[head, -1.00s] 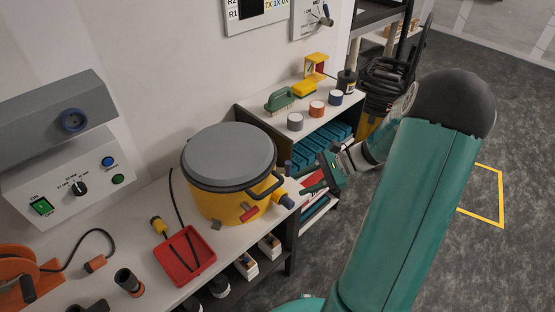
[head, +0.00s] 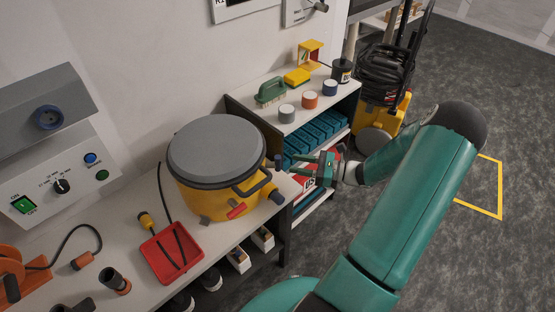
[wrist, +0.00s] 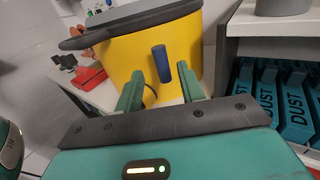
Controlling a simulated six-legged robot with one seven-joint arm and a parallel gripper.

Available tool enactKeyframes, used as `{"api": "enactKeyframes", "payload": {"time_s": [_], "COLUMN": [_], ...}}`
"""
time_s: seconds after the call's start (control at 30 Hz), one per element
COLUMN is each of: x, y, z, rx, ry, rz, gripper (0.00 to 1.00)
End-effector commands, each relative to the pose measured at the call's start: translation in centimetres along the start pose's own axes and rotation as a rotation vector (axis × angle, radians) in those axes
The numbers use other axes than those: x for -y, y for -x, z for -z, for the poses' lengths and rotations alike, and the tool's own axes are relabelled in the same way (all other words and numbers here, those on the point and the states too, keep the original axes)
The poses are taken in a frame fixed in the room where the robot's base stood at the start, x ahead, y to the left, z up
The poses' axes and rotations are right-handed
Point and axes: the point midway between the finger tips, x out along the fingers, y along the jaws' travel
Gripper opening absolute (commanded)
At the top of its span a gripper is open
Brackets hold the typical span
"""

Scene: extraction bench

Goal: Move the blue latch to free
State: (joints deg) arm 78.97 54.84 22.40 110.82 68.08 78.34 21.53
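The blue latch (wrist: 160,62) stands out as a short, roughly upright blue bar on the side of the yellow drum (wrist: 138,52) in the wrist view. In the head view it shows as a small dark blue piece (head: 277,161) at the drum's right side, partly hard to make out. My gripper (wrist: 159,84) is open and empty, its two green fingers apart. The latch appears between and just beyond the fingertips, with no clear contact. In the head view my gripper (head: 298,164) points left at the drum, right of its grey lid (head: 215,148).
The drum stands on a white bench with a red tray (head: 170,254). Its black handle (head: 252,186), red latch (head: 236,211) and dark hose port (head: 277,197) are close by. A shelf with teal DUST boxes (wrist: 293,108) is right of my gripper. Open floor lies right.

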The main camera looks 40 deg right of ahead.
Motion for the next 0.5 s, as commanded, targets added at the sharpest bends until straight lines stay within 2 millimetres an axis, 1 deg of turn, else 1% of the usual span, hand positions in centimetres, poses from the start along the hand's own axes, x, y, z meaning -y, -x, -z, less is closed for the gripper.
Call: {"api": "enactKeyframes", "payload": {"time_s": [0.03,0.2,0.33,0.4,0.5], "x": [-0.1,0.1,0.2,0.2,0.3], "y": [-1.2,-4.5,-6.3,-6.8,-7.2], "z": [0.0,0.0,0.0,0.0,0.0], "rx": [0.002,0.002,0.001,0.000,-0.001], "ry": [0.000,-0.001,0.000,0.000,0.000], "rz": [-0.005,-0.006,-0.006,-0.005,-0.005], "gripper": [0.39,0.39,0.39,0.39,0.39]}}
